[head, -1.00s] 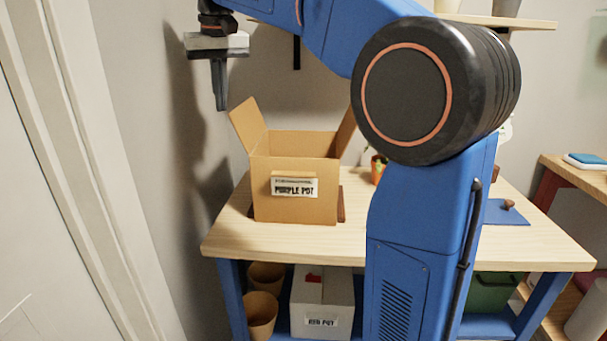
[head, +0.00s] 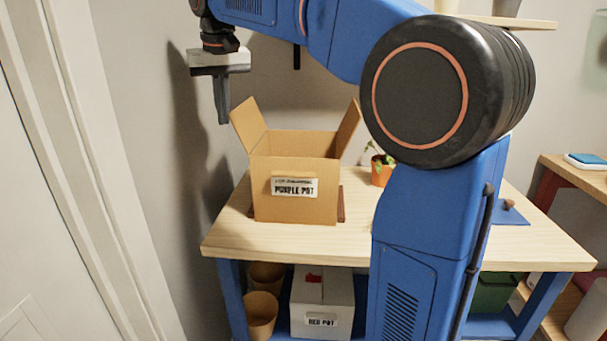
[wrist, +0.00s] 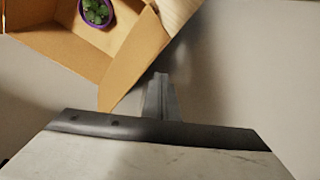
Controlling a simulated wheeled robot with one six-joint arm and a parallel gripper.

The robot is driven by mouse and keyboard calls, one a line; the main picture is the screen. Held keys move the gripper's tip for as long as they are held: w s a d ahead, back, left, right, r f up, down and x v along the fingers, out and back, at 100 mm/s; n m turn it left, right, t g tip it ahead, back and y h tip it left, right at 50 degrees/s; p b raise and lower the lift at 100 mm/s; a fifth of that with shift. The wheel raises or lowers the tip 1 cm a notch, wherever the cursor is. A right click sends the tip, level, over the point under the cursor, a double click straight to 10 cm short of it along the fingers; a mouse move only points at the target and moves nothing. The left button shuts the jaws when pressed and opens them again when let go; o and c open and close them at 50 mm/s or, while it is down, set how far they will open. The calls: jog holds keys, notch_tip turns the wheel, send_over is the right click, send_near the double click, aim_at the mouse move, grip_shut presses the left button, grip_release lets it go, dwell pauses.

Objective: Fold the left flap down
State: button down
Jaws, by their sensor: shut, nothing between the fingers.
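The cardboard box labelled "PURPLE POT" (head: 295,205) stands on the table with its top open. Its left flap (head: 248,125) stands up and leans outward to the left; it also shows in the wrist view (wrist: 135,60). The right flap (head: 348,128) also stands up, tilted outward. Inside the box, the wrist view shows a purple pot with a green plant (wrist: 96,12). My gripper (head: 222,118) points down, shut and empty, just left of the left flap's upper edge. In the wrist view its fingertips (wrist: 160,78) appear beside the flap; I cannot tell whether they touch it.
The wooden table (head: 400,245) carries an orange pot with a plant (head: 381,172) right of the box and a blue mat (head: 508,216) further right. A wall stands close left of my gripper. A "RED POT" box (head: 322,305) sits on the lower shelf.

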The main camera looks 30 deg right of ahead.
jog(key=s+d, duration=0.7)
jog(key=d, duration=0.3)
jog(key=shift+s, duration=0.15)
dwell(1.6)
jog(key=shift+r, duration=0.1)
dwell(0.4)
notch_tip(320, 180, up, 9)
dwell(1.2)
dwell(0.4)
jog(key=s+a+f+t, duration=0.1)
jog(key=s+f, duration=0.7)
jog(key=f, duration=0.4)
jog(key=s+a+f, duration=0.1)
jog(key=s+f, duration=0.8)
jog(key=f, duration=0.4)
jog(key=s+a+f+n+t, duration=0.1)
jog(key=s+f, duration=0.8)
jog(key=f, duration=0.4)
jog(key=shift+f+t, duration=0.25)
jog(key=shift+t, duration=0.05)
jog(key=shift+w+r, duration=0.1)
jog(key=shift+r, duration=0.05)
